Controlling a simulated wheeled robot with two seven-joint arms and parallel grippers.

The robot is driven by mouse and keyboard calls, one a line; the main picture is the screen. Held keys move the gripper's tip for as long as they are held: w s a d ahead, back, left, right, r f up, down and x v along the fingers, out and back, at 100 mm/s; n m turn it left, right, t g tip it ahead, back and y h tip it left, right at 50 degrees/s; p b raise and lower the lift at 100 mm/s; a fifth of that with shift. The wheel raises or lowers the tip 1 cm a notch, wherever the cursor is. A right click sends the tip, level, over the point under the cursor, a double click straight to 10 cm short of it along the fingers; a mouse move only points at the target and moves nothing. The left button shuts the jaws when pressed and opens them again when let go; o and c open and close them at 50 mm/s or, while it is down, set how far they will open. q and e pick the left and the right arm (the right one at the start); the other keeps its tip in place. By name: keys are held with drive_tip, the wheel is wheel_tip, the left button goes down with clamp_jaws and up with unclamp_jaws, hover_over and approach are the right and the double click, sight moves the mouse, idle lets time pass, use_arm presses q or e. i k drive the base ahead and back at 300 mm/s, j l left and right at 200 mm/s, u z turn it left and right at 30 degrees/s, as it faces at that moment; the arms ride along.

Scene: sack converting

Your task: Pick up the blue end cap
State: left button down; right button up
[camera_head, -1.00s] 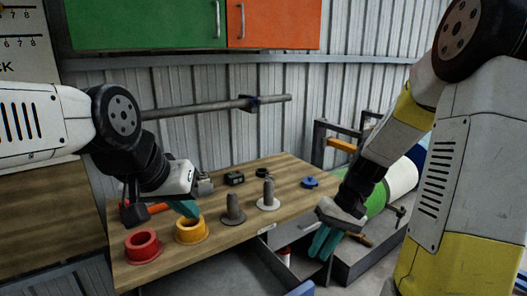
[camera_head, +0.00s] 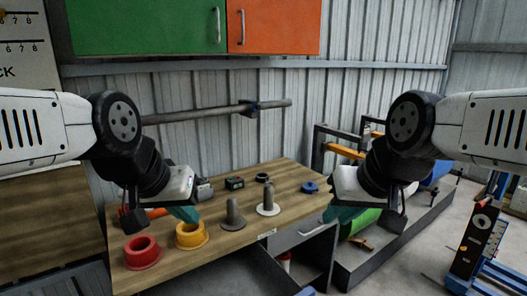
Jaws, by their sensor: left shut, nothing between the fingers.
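The blue end cap (camera_head: 309,187) lies on the wooden bench top near its right edge. My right gripper (camera_head: 338,214) hangs just right of the bench, to the right of and a little below the cap in the picture, apart from it. Its teal fingers are seen from the side, so I cannot tell whether they are open. My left gripper (camera_head: 186,214) is shut and empty over the left part of the bench, just above the yellow flanged ring (camera_head: 192,236).
A red flanged ring (camera_head: 143,254), a grey stemmed piece (camera_head: 233,214) and a white-based stemmed piece (camera_head: 268,200) stand on the bench (camera_head: 215,250). Small black parts (camera_head: 235,183) lie behind. An open drawer is below. A green roll (camera_head: 360,222) lies at right.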

sight(309, 187)
drive_tip(key=k+u, duration=0.15)
drive_tip(key=k, duration=0.3)
drive_tip(key=k+u, duration=0.35)
drive_tip(key=k, duration=0.15)
drive_tip(key=k+j+u, duration=0.35)
drive_tip(key=i+l+u, duration=0.25)
drive_tip(key=l, duration=0.2)
drive_tip(key=l+u, duration=0.3)
drive_tip(key=l, duration=0.2)
drive_tip(key=l+u, duration=0.25)
drive_tip(key=l, duration=0.25)
drive_tip(key=i+l, duration=0.1)
drive_tip(key=l, duration=0.55)
drive_tip(key=i+l, duration=0.1)
drive_tip(key=l, duration=0.6)
drive_tip(key=i+l, duration=0.1)
drive_tip(key=l, duration=0.55)
drive_tip(key=i+l, duration=0.1)
drive_tip(key=l, duration=0.55)
drive_tip(key=i+l, duration=0.1)
drive_tip(key=l, duration=0.6)
drive_tip(key=i+l, duration=0.1)
drive_tip(key=l, duration=0.55)
